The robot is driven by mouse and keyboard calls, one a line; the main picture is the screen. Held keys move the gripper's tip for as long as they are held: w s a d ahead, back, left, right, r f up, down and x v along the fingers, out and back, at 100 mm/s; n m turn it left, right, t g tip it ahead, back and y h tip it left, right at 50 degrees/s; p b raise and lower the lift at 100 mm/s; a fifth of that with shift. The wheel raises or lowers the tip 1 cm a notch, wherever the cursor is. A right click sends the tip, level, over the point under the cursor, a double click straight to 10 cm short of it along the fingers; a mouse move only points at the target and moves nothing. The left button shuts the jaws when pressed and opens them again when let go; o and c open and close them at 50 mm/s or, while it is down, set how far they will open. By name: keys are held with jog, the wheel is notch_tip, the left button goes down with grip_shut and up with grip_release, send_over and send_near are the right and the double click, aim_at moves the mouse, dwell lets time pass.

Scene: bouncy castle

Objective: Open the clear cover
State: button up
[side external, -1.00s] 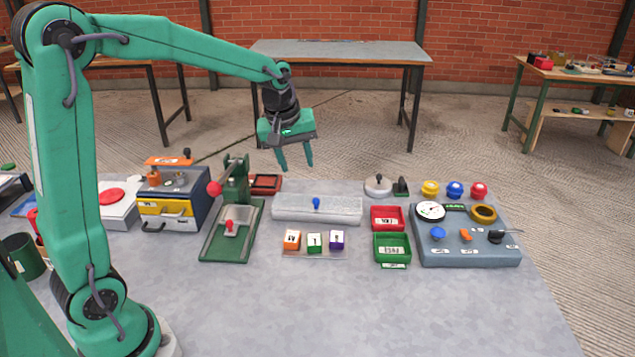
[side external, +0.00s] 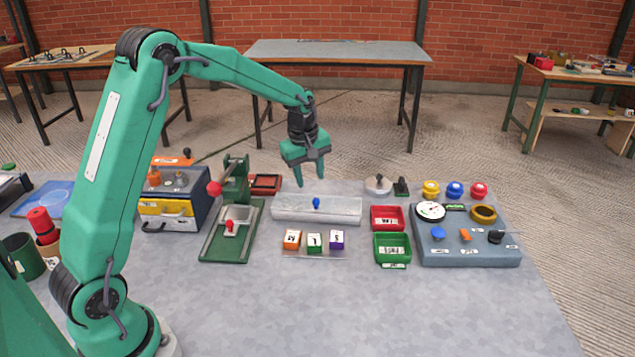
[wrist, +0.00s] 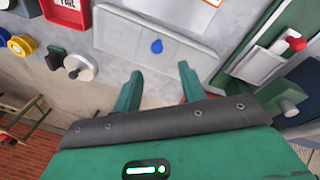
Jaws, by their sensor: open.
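The clear cover (side external: 285,208) looks like a long, pale, frosted lid with a blue knob (side external: 316,202) on top. It lies closed behind three small labelled blocks. My gripper (side external: 311,180) is open and empty, fingers pointing down, above and a little behind the cover, apart from it. In the wrist view the cover (wrist: 125,35) lies beyond my gripper's fingertips (wrist: 159,72), and its blue knob (wrist: 156,46) shows between and past them. What is under the cover cannot be made out.
A green press (side external: 235,190) with a red knob stands left of the cover. Red (side external: 387,225) and green (side external: 393,260) trays sit to the right, beside a grey gauge panel (side external: 465,253). Orange, green and purple blocks (side external: 315,241) stand in front. The table's front is clear.

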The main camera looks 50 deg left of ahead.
aim_at(315, 199)
jog(key=shift+w+d+f, duration=0.1)
jog(key=shift+w+f, duration=0.1)
jog(key=shift+f, duration=0.95)
jog(key=shift+w+d+f, duration=0.1)
jog(key=shift+w+f, duration=0.1)
jog(key=shift+f, duration=1)
jog(key=shift+w+f, duration=0.2)
jog(key=shift+f, duration=0.95)
grip_shut()
